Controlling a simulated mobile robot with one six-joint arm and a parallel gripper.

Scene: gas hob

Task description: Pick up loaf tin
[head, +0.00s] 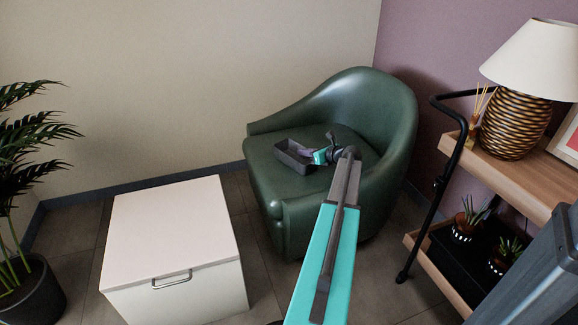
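The loaf tin (289,163) is a dark grey rectangular pan. It sits on the seat of the green armchair (285,206) in the head view. My gripper (307,154), with turquoise parts, is at the tin's right end. It reaches in from the right and hides part of that end. The fingers are small and partly hidden, so I cannot tell whether they are open or shut, or whether they touch the tin.
The armchair's curved back and arms surround the seat. A white cabinet (172,232) stands to the left, and a potted plant (32,290) at the far left. A wooden trolley (522,178) with a lamp (516,122) and small plants is on the right.

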